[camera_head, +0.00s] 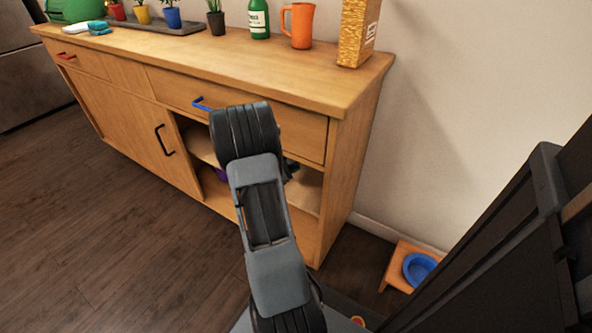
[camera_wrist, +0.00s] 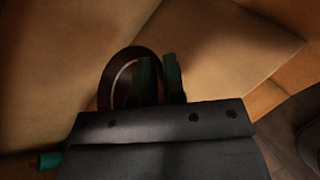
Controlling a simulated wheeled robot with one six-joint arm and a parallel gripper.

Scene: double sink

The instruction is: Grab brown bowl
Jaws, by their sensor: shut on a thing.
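The brown bowl (camera_wrist: 106,78) shows in the wrist view as a dark, shiny rounded rim just past my gripper. My gripper (camera_wrist: 161,78) is shut on its right side; its dark green fingertips cover part of the bowl. The bowl is over a wooden surface in shadow; I cannot tell whether it touches it. In the head view my arm reaches into the open compartment of the wooden cabinet (camera_head: 345,140). There my arm hides the bowl and most of the gripper.
A purple thing (camera_head: 222,174) shows partly on the cabinet shelf. The drawer with a blue handle (camera_head: 203,104) is above the opening. An orange mug (camera_head: 299,26), a green bottle (camera_head: 259,20) and a box (camera_head: 357,34) stand on top. A blue bowl (camera_head: 419,268) sits on a low stool at right.

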